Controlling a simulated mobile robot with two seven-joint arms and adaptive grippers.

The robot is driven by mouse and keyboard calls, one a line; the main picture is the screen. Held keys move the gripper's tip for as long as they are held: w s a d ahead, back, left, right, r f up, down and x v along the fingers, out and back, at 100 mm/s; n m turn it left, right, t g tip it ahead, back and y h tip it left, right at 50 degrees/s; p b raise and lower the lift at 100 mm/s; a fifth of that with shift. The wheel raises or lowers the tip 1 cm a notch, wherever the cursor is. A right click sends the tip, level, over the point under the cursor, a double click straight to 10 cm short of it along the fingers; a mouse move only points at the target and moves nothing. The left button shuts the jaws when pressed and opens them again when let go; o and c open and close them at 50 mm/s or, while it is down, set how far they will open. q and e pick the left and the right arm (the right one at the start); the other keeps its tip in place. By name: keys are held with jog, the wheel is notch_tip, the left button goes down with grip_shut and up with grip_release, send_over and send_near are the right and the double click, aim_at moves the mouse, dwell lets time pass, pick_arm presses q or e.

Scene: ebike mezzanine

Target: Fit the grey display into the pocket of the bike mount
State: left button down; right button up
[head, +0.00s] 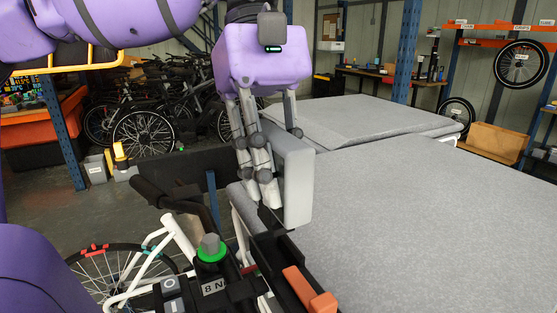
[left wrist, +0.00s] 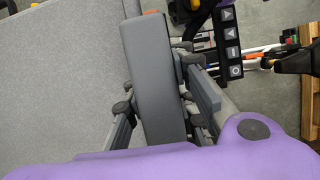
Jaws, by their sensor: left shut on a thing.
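The grey display (head: 298,180) is a flat, light grey slab, held on edge and roughly upright in the head view. My left gripper (head: 268,188) is shut on it, with the jointed fingers at its left side. In the left wrist view the display (left wrist: 155,80) appears as a long grey bar between the fingers. Below it in the head view is the bike's handlebar area with a long black part (head: 277,265), which may be the bike mount. I cannot make out its pocket. The display appears above this part; I cannot tell whether they touch. My right gripper is not in view.
A green-ringed knob (head: 211,250), an orange block (head: 310,291) and a black handlebar grip (head: 155,193) surround the area. A button pad (left wrist: 229,42) shows in the left wrist view. Wide grey-topped tables (head: 420,215) fill the right side and are clear.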

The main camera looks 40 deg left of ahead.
aim_at(277, 220)
pick_arm(q)
jog(key=shift+f+b, duration=0.5)
jog(key=shift+f, duration=0.95)
jog(key=shift+f+b, duration=0.95)
jog(key=shift+f, duration=1)
jog(key=c, duration=1.4)
grip_release()
jog(key=v, duration=1.2)
